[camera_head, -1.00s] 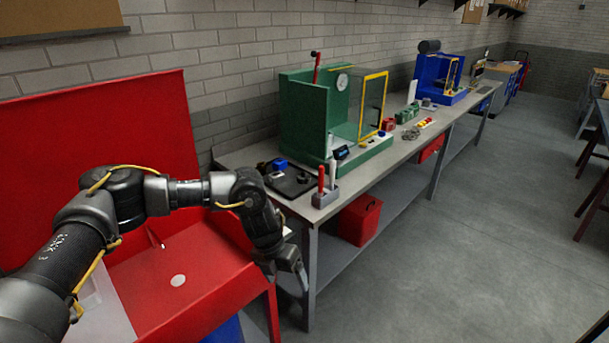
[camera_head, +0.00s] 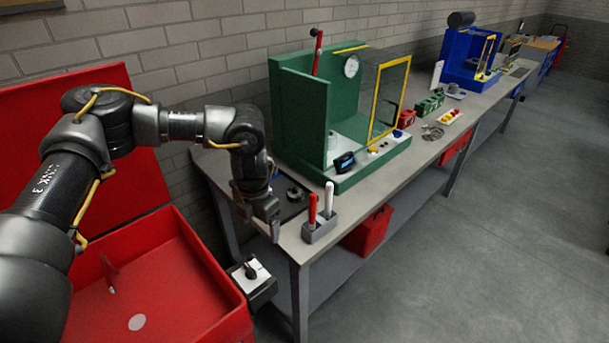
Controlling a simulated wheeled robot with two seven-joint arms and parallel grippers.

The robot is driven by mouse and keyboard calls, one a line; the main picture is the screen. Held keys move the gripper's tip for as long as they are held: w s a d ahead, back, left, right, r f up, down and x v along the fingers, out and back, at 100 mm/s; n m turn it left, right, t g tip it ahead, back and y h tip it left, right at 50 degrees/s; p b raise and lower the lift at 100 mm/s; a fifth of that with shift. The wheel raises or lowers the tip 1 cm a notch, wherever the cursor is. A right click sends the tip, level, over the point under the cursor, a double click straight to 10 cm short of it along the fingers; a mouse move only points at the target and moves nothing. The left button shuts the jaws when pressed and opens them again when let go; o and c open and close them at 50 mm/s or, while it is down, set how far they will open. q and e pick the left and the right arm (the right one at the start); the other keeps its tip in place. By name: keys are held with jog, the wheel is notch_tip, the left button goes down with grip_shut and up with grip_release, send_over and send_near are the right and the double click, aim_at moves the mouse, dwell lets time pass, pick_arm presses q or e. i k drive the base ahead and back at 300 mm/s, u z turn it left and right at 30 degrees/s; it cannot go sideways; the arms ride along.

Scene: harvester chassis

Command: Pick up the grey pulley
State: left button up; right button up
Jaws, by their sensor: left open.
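A small dark grey round part (camera_head: 296,194), which looks like the grey pulley, lies on a dark mat near the left end of the grey workbench (camera_head: 405,165). My left gripper (camera_head: 272,230) hangs at the bench's left edge, pointing down, to the left of and nearer than the round part. It is open, and nothing shows between its fingers. My left wrist hides part of the mat and whatever lies behind it. My right gripper is not in view.
A grey holder (camera_head: 320,230) with a red and a white pen-like tool stands close right of the gripper. A green machine (camera_head: 300,110) stands behind. A red basin (camera_head: 180,275) is at lower left, with a white-topped black box (camera_head: 250,282) beside it. The right floor is clear.

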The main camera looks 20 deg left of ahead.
aim_at(296, 194)
jog(key=i, duration=0.9)
